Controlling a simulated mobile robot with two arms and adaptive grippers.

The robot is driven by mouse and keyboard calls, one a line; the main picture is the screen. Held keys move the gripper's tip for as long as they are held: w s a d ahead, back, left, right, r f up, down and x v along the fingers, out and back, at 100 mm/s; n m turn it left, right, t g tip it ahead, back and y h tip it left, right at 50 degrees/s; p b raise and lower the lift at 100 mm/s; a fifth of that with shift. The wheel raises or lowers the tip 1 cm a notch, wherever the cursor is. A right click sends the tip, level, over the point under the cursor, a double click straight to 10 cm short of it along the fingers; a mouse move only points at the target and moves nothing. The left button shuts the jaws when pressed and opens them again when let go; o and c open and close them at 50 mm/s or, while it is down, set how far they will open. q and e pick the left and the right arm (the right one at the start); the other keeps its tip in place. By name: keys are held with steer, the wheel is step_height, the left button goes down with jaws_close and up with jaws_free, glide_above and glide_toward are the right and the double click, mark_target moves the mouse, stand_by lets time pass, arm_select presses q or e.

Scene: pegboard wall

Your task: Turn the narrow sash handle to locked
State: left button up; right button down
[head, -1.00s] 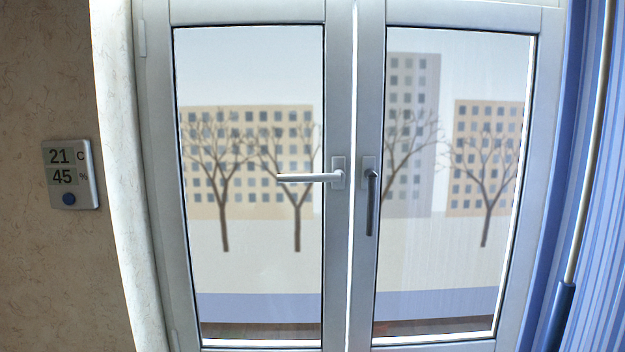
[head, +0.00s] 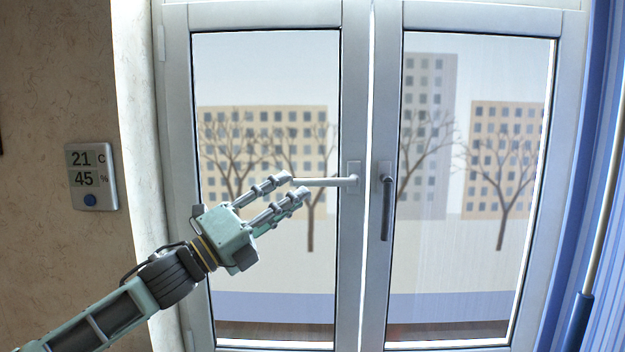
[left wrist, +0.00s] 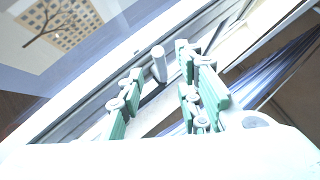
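The window has two sashes of about equal apparent width, so I cannot tell which is the narrow one. The left sash's pale handle (head: 325,182) lies level, its free end pointing left. The right sash's dark grey handle (head: 386,210) hangs straight down. My left gripper (head: 295,186) is open at the pale handle's free end, with a fingertip on either side of it; contact is not clear. In the left wrist view, a pale rounded bar (left wrist: 159,64), seemingly this handle, shows between the spread fingers (left wrist: 158,82). My right gripper is not in view.
A wall thermostat (head: 91,177) is at the left. A blue striped curtain (head: 609,250) and a pale rod with a blue grip (head: 577,322) are at the right. The glass in front of my arm is free of other objects.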

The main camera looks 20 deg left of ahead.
mark_target(312, 183)
arm_select(q)
steer(key=p+x, duration=0.2)
steer(key=x, duration=0.3)
steer(key=shift+w+d+r+p, duration=0.15)
steer(key=shift+d+r+p, duration=0.05)
steer(key=shift+r+p, duration=0.1)
steer(key=shift+w+d, duration=0.25)
steer(key=shift+w, duration=0.05)
steer(key=shift+c, duration=0.3)
steer(key=c, duration=0.7)
jaws_close()
